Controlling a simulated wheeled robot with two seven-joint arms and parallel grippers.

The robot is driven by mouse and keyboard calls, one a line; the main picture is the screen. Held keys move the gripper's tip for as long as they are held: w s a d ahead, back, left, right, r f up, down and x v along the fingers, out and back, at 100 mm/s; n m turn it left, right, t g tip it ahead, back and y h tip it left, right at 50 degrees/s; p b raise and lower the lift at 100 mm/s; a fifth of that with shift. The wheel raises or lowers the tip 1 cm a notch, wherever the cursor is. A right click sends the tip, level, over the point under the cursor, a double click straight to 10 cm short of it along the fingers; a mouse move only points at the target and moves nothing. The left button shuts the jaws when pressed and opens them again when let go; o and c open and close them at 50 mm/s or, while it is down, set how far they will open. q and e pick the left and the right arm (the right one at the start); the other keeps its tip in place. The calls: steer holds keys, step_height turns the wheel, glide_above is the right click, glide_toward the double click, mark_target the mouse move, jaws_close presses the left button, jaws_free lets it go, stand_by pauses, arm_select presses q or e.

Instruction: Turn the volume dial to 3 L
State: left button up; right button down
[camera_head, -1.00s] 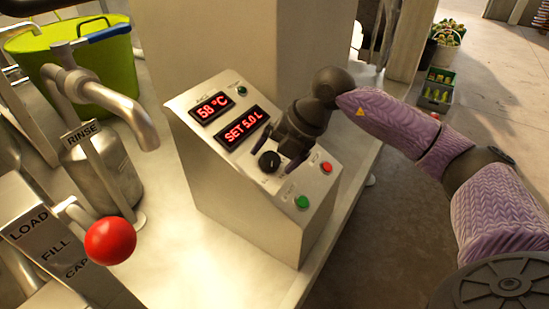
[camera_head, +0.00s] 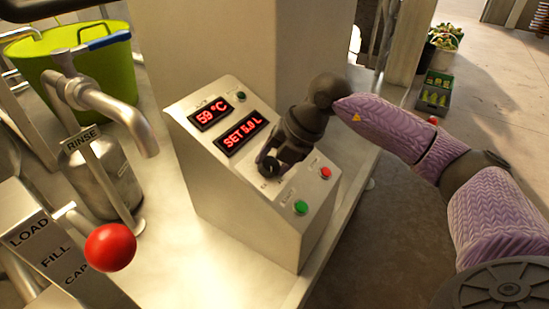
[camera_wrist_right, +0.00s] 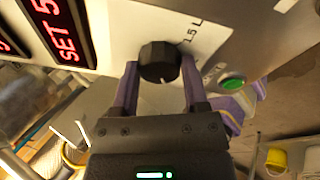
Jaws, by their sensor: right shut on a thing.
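The volume dial (camera_head: 268,166) is a black round knob on the sloped face of a metal control box (camera_head: 225,195). The red volume display (camera_head: 242,133) reads SET 5.0 L. My right gripper (camera_head: 273,164) is at the panel, shut on the dial. In the right wrist view the dial (camera_wrist_right: 158,62) sits between the two purple fingers, with a 1.5 L mark beside it. The gripper partly hides the dial and its scale in the head view. My left gripper is not in view.
A temperature display (camera_head: 211,113) reads 59 °C. A green button (camera_head: 300,207) and a red button (camera_head: 325,173) lie close to the dial. A red ball-topped lever (camera_head: 110,247), a tap (camera_head: 115,108) and a metal bottle (camera_head: 103,178) stand to the left.

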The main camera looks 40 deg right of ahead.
steer(key=shift+r+n+p, duration=0.15)
steer(key=shift+n+p, duration=0.4)
steer(key=shift+n, duration=0.45)
steer(key=n+p, duration=0.1)
steer(key=n, duration=0.1)
steer(key=shift+n+g+h, duration=0.3)
steer(key=shift+n+g, duration=0.1)
steer(key=shift+n+p, duration=0.3)
steer(key=shift+n, duration=0.5)
steer(key=n, duration=0.3)
steer(key=shift+w+a+h+p, duration=0.1)
steer(key=shift+h+p, duration=0.2)
steer(key=shift+h, duration=0.1)
steer(key=shift+n, duration=0.6)
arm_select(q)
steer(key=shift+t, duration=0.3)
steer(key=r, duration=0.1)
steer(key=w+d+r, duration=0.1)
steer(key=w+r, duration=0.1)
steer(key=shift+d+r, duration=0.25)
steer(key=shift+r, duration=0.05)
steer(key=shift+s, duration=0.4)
arm_select(e)
steer(key=shift+n, duration=0.3)
